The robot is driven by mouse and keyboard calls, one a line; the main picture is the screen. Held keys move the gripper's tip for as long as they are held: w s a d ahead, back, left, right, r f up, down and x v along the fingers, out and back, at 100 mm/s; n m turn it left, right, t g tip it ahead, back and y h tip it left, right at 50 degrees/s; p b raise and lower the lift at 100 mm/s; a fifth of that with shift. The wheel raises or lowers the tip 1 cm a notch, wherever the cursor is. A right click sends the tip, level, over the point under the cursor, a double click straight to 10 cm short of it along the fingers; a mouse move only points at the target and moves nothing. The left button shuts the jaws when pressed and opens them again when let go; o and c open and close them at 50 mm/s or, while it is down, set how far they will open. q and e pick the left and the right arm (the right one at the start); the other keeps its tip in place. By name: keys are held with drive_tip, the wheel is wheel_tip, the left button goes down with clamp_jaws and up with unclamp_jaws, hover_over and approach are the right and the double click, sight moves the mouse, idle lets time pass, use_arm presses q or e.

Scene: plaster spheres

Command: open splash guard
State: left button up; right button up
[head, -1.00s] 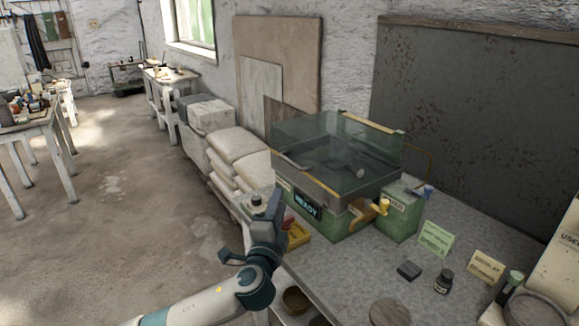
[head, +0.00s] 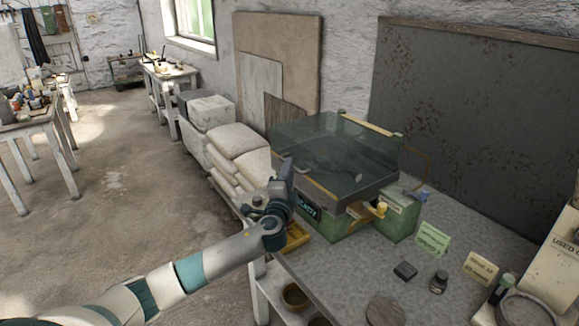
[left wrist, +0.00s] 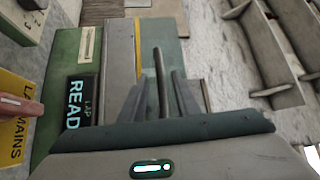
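The splash guard (head: 325,145) is a clear glass-like box over the grey tray of a green machine (head: 345,225) on the bench. It appears to be down over the tray. In the left wrist view its thin grey handle bar (left wrist: 161,80) runs between the fingers of my left gripper (left wrist: 159,92). The fingers are apart, with a visible gap on each side of the bar. In the head view my left gripper (head: 287,172) is at the machine's front left edge and hides the handle. My right gripper is not in view.
Stacked sacks (head: 232,145) lie to the left. The bench middle is mostly clear.

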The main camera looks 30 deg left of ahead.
use_arm(q)
drive_tip(key=shift+x, duration=0.8)
clamp_jaws()
